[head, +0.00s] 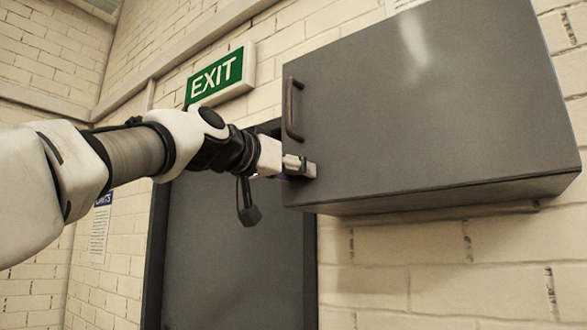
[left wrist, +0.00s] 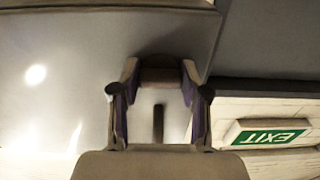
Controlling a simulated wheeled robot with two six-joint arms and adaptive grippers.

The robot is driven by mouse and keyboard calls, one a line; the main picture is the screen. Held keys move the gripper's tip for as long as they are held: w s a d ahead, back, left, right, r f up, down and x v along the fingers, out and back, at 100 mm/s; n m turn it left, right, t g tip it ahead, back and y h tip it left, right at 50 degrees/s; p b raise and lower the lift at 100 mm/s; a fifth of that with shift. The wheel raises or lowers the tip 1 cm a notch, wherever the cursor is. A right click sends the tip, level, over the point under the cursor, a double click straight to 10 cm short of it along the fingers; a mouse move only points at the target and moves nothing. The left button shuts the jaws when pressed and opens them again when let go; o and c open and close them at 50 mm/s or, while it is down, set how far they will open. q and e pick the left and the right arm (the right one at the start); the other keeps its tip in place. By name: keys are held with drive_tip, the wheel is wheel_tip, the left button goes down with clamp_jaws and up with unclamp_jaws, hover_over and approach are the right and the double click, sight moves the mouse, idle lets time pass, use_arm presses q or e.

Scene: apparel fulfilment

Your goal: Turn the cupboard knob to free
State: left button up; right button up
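The grey cupboard (head: 430,110) hangs on the wall with its door shut. A dark vertical handle (head: 292,108) is near the door's left edge, and it also shows as a dark bar in the left wrist view (left wrist: 158,125). My left gripper (head: 305,168) is at the lower left corner of the door, below the handle. In the left wrist view the brown knob (left wrist: 160,75) sits between my left fingertips (left wrist: 160,82), which appear to touch it on both sides. In the head view the gripper hides the knob. My right gripper is not in view.
A green EXIT sign (head: 215,77) is on the wall left of the cupboard, above my left arm. A dark grey door (head: 235,250) stands below it. The space in front of the cupboard door looks clear.

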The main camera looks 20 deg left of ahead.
use_arm(q)
drive_tip(key=shift+r, duration=0.1)
drive_tip(key=c, duration=0.3)
drive_tip(key=shift+s+a, duration=0.1)
drive_tip(key=shift+s, duration=0.05)
drive_tip(key=shift+c, duration=0.2)
drive_tip(key=shift+m, duration=0.4)
drive_tip(key=m+b, duration=0.4)
drive_tip(key=m, duration=1.3)
